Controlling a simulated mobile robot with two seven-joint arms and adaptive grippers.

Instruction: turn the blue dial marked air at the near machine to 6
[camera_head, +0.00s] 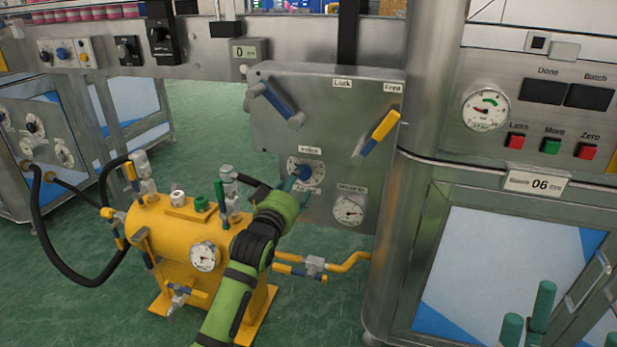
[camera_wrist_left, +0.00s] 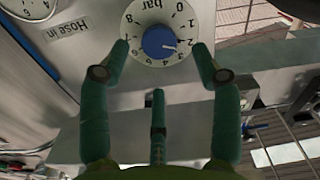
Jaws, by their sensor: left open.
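The blue dial knob (camera_wrist_left: 159,42) sits on a round white plate with numbers and the word bar. A pale pointer mark shows on the knob's right side in the wrist view; the exact number is hard to tell. In the head view the dial (camera_head: 305,171) is on the grey panel's lower part. My left gripper (camera_wrist_left: 160,60) is open. Two green fingers stand on either side of the knob and a third is below it, with gaps showing. In the head view my left gripper (camera_head: 296,190) is just in front of the dial. My right gripper (camera_head: 540,305) shows only as green fingers.
Two levers, blue (camera_head: 274,100) and yellow (camera_head: 379,130), stick out of the panel above the dial. A gauge (camera_head: 348,210) is below right. A yellow tank (camera_head: 165,235) with valves stands left below. A steel column (camera_head: 415,200) rises at right.

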